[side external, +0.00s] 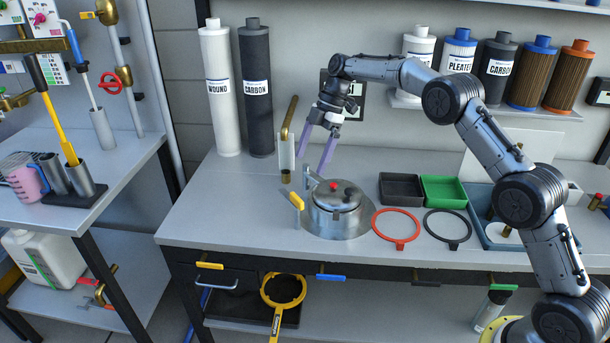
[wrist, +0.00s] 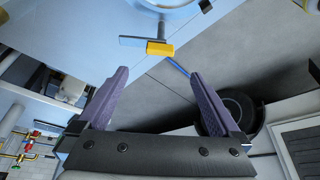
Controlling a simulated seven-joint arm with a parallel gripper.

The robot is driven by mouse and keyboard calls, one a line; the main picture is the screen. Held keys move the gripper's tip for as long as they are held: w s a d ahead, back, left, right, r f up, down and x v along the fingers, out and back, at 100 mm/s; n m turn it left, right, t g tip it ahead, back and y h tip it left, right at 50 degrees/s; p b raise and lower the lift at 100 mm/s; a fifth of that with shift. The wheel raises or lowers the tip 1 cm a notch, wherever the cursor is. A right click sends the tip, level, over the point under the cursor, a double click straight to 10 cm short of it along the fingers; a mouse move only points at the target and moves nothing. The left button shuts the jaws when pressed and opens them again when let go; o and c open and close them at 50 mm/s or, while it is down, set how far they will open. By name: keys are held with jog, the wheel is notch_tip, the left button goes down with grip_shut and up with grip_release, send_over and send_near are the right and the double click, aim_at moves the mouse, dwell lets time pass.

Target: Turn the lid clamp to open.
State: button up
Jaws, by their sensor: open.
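A round steel vessel (side external: 333,218) with a domed lid (side external: 337,194) stands on the bench, and a red knob (side external: 334,186) is on the lid. A lever with a yellow grip (side external: 297,200), which looks like the lid clamp's handle, sticks out at the vessel's left. In the wrist view the yellow grip (wrist: 160,48) is on a grey bar, ahead of the fingertips. My gripper (side external: 311,163) is open and empty above and behind the vessel, its purple fingers pointing down. In the wrist view my gripper (wrist: 159,73) has the grip between and beyond its fingers, apart from them.
A red ring (side external: 397,243) and a black ring (side external: 447,243) lie right of the vessel. Black (side external: 401,186) and green (side external: 443,188) trays sit behind them. A brass-handled tool (side external: 288,130) stands left of my gripper. The bench's left front is clear.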

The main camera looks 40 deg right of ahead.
jog(key=shift+v, duration=1.4)
